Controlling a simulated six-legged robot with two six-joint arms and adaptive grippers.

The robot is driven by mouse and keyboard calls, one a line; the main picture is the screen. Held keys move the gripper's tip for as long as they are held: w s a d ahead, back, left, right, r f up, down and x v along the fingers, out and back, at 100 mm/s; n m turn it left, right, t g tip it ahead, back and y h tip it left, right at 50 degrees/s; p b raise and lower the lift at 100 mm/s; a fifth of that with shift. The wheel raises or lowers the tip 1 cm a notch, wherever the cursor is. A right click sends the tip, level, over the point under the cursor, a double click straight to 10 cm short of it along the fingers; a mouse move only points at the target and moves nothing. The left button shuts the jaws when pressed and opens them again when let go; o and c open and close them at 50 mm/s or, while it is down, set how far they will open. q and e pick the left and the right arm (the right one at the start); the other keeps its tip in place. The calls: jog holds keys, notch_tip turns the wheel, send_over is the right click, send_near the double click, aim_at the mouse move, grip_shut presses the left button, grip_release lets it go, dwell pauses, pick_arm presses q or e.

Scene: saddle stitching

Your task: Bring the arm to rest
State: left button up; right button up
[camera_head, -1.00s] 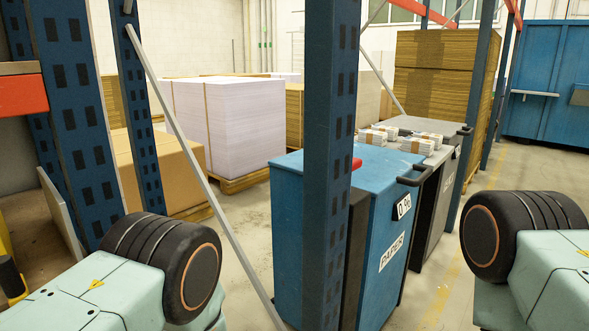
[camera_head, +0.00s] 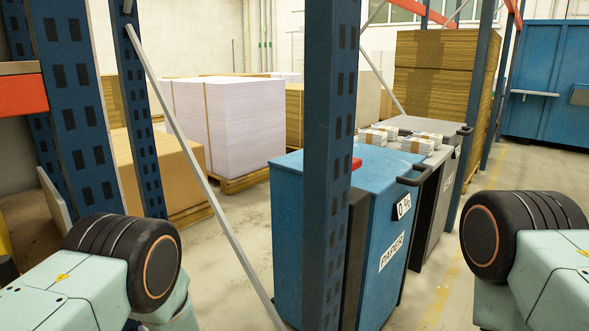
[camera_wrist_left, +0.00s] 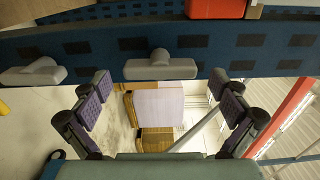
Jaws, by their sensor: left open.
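My left gripper (camera_wrist_left: 163,104) shows in the left wrist view with its two purple-padded fingers spread wide apart. It is open and nothing is between the fingertips. Beyond it, a blue perforated rack beam (camera_wrist_left: 195,52) crosses the view, with grey fittings on it. In the head view my left arm (camera_head: 125,255) comes in at the lower left and my right arm (camera_head: 520,245) at the lower right. Neither gripper shows in the head view.
A blue rack upright (camera_head: 328,150) stands close in front, with another upright (camera_head: 140,110) and a slanted grey brace (camera_head: 200,170) to its left. A blue bin (camera_head: 385,235) stands behind the upright. A white paper stack (camera_head: 235,125) on a pallet is farther back.

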pick_arm(q)
jog(key=x, duration=0.2)
jog(key=shift+w+a, duration=0.15)
jog(key=shift+a, duration=0.15)
jog(key=n, duration=0.3)
jog(key=shift+d+n, duration=0.15)
jog(key=shift+n, duration=0.15)
jog(key=n, duration=0.5)
jog(key=shift+r+b, duration=0.1)
jog(key=shift+b, duration=0.3)
jog(key=n+b, duration=0.1)
jog(key=n, duration=0.4)
jog(key=shift+n, duration=0.4)
jog(key=n+b, duration=0.2)
jog(key=n, duration=0.3)
jog(key=shift+n, duration=0.4)
